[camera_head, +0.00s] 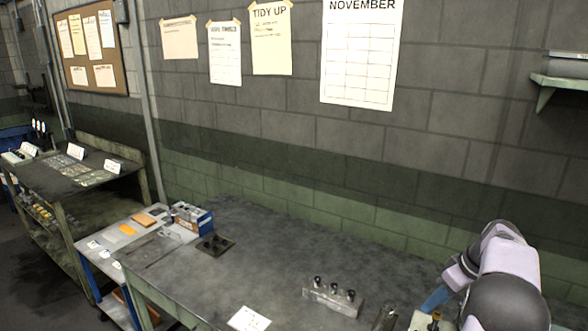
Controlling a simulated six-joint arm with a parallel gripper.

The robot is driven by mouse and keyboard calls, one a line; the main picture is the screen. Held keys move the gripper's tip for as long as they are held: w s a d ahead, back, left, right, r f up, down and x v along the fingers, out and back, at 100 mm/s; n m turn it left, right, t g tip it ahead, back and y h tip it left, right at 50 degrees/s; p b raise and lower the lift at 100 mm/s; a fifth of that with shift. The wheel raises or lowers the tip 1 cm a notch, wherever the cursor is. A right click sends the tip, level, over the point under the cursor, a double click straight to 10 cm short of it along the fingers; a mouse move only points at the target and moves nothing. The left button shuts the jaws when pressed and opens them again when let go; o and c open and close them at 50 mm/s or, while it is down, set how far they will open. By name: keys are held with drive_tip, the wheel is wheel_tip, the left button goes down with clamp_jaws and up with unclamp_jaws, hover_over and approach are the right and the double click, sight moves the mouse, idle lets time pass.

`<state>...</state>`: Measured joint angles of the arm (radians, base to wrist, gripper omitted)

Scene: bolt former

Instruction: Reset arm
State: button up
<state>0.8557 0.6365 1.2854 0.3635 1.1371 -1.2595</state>
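My arm, with pale links and dark joints, is folded at the lower right, beside the workbench (255,265). My gripper (388,319) seems to be the dark and grey parts at the bottom edge, left of the arm. It is small and cut off by the frame, so its fingers are not clear. I cannot see anything held in it.
A metal block with several dark-topped pegs (334,296) stands near the bench front, left of my arm. A white card (249,319) lies at the front edge. A dark square plate (215,245) and blue box (193,217) are farther left. The bench middle is clear.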

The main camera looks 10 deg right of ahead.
drive_tip(key=s+a+f+m+g, duration=0.1)
drive_tip(key=s+a, duration=0.1)
drive_tip(key=a, duration=0.9)
drive_tip(key=s+a+f+m+g, duration=0.1)
drive_tip(key=s+a, duration=0.1)
drive_tip(key=a, duration=0.9)
drive_tip(key=s+a+f, duration=0.2)
drive_tip(key=s+a, duration=0.4)
drive_tip(key=s, duration=0.1)
drive_tip(key=s+a+f+m+g+h, duration=0.1)
drive_tip(key=s+a+f, duration=0.1)
drive_tip(key=s+a, duration=0.4)
drive_tip(key=shift+s+a+f+g+h, duration=0.3)
drive_tip(key=shift+s+f, duration=0.05)
drive_tip(key=shift+s, duration=0.5)
drive_tip(key=shift+c, duration=0.2)
